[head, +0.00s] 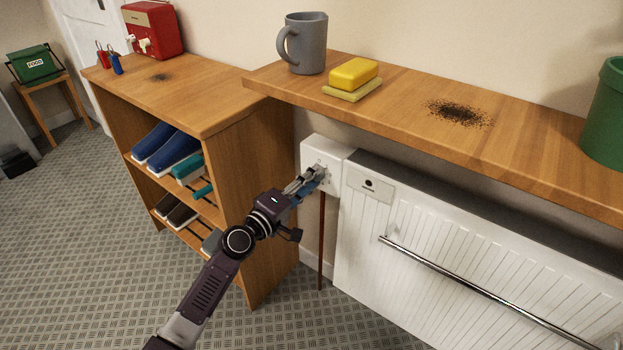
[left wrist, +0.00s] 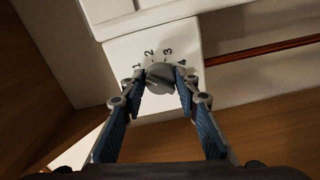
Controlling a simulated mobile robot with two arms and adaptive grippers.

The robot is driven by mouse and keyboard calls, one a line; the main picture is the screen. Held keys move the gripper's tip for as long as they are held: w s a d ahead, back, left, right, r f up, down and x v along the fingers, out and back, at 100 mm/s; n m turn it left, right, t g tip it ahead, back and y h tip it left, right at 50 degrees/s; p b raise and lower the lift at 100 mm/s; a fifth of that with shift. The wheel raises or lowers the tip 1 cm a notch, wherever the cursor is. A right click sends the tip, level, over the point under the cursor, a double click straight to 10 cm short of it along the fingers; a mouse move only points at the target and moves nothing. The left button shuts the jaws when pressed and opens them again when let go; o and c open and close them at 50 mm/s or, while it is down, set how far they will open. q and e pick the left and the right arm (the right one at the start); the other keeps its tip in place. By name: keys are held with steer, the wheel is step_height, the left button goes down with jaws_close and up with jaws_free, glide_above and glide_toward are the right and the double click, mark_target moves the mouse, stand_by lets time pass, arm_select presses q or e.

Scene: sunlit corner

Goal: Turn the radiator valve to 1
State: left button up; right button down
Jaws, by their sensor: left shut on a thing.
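The radiator valve is a white box (head: 319,152) at the left end of the white radiator (head: 440,240), under the shelf. In the left wrist view its white face (left wrist: 125,51) carries the numbers 1, 2, 3 and 4 around a grey round knob (left wrist: 160,73). My left gripper (head: 312,178) reaches the front of the valve box. In the left wrist view its blue-padded fingers (left wrist: 161,78) are shut on the knob, one on each side. I cannot tell which number the knob points to. In the head view the fingers largely hide the knob. My right gripper is not in view.
A wooden shelf (head: 400,100) overhangs the valve, holding a grey mug (head: 308,45), yellow sponges (head: 353,75) and a green container (head: 606,115). A shoe rack (head: 225,105) stands close left of the valve. A brown pipe (head: 321,240) runs down from the valve. The floor in front is clear.

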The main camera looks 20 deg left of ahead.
arm_select(q)
steer(key=shift+a+r, duration=0.1)
stand_by(0.4)
steer(key=o, duration=1.2)
steer(key=shift+c, duration=0.2)
steer(key=v, duration=1.2)
